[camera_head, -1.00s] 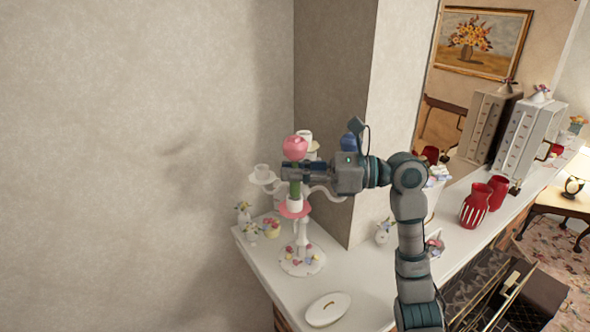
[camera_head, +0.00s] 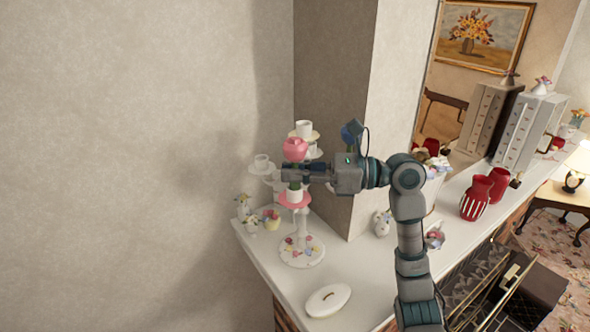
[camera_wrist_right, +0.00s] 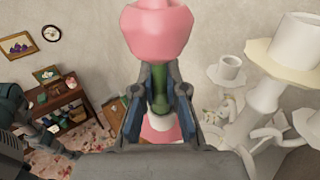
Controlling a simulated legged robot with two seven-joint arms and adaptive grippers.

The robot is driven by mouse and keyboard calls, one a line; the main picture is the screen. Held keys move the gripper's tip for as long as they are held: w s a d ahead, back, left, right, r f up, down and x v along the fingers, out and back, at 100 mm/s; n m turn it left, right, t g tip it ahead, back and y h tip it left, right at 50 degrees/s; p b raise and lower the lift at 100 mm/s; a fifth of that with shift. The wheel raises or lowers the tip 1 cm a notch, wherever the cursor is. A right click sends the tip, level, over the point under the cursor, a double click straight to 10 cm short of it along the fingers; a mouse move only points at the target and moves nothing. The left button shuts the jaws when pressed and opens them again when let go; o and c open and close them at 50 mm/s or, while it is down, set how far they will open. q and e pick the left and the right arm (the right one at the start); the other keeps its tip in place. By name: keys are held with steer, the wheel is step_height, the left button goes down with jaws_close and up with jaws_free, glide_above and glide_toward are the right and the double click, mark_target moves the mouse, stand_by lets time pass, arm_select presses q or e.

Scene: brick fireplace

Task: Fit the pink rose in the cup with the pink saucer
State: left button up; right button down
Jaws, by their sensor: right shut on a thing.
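The pink rose (camera_head: 295,150) is upright, its green stem held in my right gripper (camera_head: 293,172). The gripper is shut on the stem just under the bloom. The white cup with the pink saucer (camera_head: 294,201) is directly below, on the front arm of a white tiered stand (camera_head: 303,225). In the right wrist view, the rose's bloom (camera_wrist_right: 158,32) fills the top and its stem (camera_wrist_right: 160,92) runs down between the fingers toward the white cup (camera_wrist_right: 160,122). The stem's lower end overlaps the cup; I cannot tell how deep it sits. My left gripper is not in view.
Other white cups stand on the stand's arms, one at left (camera_head: 262,160) and one on top (camera_head: 304,128). A white oval lid (camera_head: 328,301) lies on the mantel (camera_head: 275,270). Small flower pots are at left. A wall corner is close behind the stand; red vases (camera_head: 476,199) stand at right.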

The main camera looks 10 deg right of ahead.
steer(key=shift+f, duration=0.15)
steer(key=c, duration=1.1)
jaws_free()
steer(key=shift+c, duration=0.2)
steer(key=v, duration=1.2)
steer(key=shift+d+f, duration=0.15)
steer(key=shift+a, duration=0.25)
